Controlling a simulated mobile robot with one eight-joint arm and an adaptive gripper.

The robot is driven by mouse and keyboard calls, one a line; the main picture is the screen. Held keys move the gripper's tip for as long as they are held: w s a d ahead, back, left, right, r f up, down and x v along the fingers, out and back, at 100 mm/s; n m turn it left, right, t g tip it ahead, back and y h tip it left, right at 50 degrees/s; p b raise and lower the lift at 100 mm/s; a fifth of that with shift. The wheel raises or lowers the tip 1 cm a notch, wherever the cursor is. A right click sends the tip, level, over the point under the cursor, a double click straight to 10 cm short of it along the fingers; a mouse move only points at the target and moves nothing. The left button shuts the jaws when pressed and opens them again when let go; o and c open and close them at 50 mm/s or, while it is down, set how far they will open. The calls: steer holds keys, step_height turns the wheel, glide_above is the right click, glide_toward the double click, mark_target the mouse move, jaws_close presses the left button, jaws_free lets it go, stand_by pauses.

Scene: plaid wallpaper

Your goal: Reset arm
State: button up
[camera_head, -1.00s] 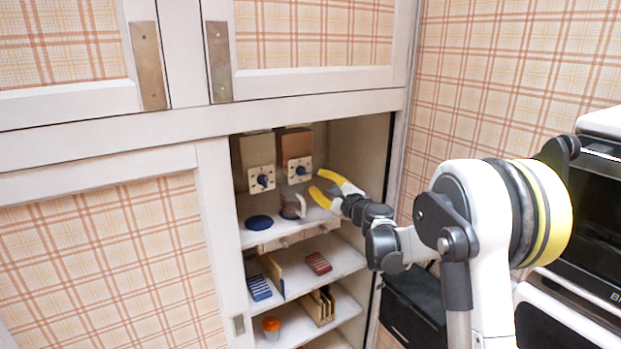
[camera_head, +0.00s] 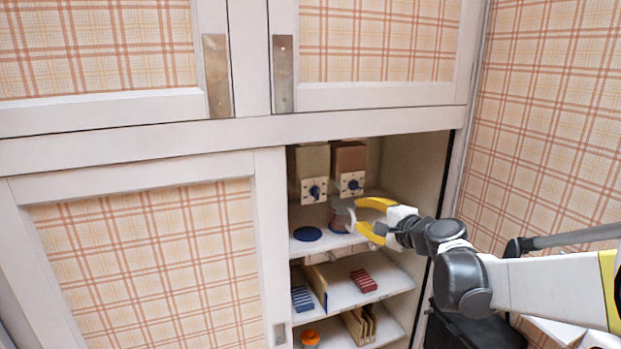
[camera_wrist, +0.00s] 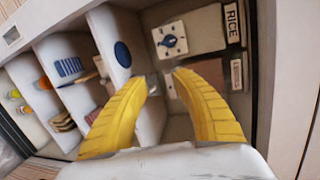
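My gripper (camera_head: 362,217) is open, its two yellow fingers spread apart and pointing left inside the open cupboard bay. It is at the height of the upper shelf (camera_head: 362,240). A small cup-like item (camera_head: 337,222) stands on that shelf just beyond the fingertips; whether they touch cannot be told. In the wrist view the open fingers of my gripper (camera_wrist: 163,82) have a clear gap between them, with no object clearly held.
A blue disc (camera_head: 307,234) lies on the shelf. Lower shelves hold a red block (camera_head: 363,280), a blue block (camera_head: 302,298) and an orange-topped item (camera_head: 310,337). The cupboard's right side wall is close to my arm.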

steer(key=s+a+f+n+g+h, duration=0.1)
steer(key=s+f+n+g, duration=0.15)
steer(key=s, duration=0.45)
steer(key=s+a+f+n+g+h, duration=0.1)
steer(key=s+n, duration=0.2)
steer(key=s, duration=0.3)
steer(key=s+a+f+n+g, duration=0.1)
steer(key=s+a+n, duration=0.15)
steer(key=s, duration=0.45)
steer(key=s+d+f+n+g+h, duration=0.1)
steer(key=s+d+f+n+h, duration=0.1)
steer(key=s, duration=0.5)
steer(key=s+d+f+n+g+h+b, duration=0.1)
steer(key=s+d+f+n+h, duration=0.1)
steer(key=s+d+f+n, duration=0.2)
steer(key=s+f, duration=0.1)
steer(key=s, duration=0.2)
steer(key=shift+s+d+f+h, duration=0.25)
steer(key=shift+s+d+h, duration=0.05)
steer(key=shift+s+d, duration=0.1)
steer(key=shift+w+a, duration=0.1)
